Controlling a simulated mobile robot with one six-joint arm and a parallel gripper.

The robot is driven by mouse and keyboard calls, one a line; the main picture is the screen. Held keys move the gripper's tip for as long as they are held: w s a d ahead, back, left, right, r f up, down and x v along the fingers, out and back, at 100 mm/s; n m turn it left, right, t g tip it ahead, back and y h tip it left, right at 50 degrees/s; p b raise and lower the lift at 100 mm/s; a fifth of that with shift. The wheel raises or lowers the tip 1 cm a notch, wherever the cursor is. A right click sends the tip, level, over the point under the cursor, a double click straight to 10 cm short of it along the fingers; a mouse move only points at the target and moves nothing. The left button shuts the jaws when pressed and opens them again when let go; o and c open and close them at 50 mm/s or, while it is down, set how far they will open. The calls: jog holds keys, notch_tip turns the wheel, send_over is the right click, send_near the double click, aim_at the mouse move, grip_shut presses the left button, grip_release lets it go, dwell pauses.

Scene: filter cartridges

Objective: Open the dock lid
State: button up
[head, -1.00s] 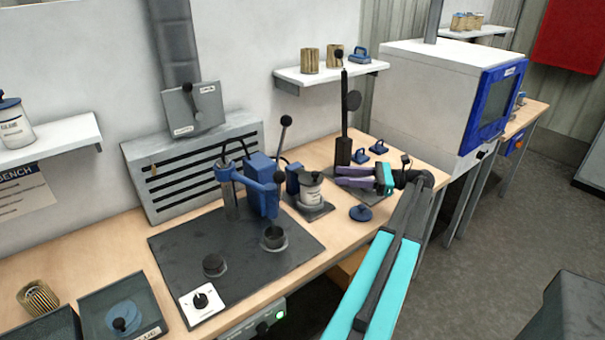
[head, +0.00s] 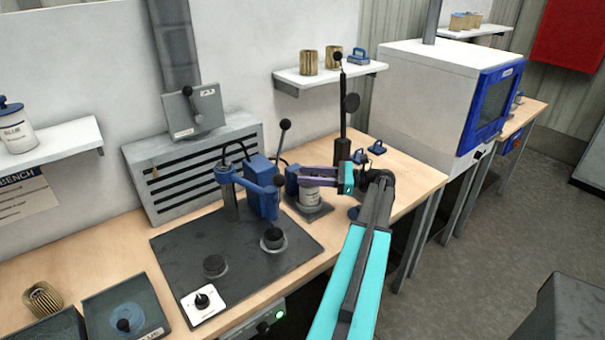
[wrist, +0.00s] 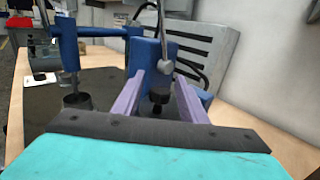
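In the head view a black knob (head: 280,180) at the blue fixture (head: 262,190) is just left of the fingertips. I cannot tell for sure which part is the dock lid. The fingers partly hide the jar and the blue part behind it.
A dark post (head: 342,120) stands behind the gripper.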

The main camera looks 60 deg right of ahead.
jog(key=shift+x, duration=1)
jog(key=shift+c, duration=0.3)
grip_shut()
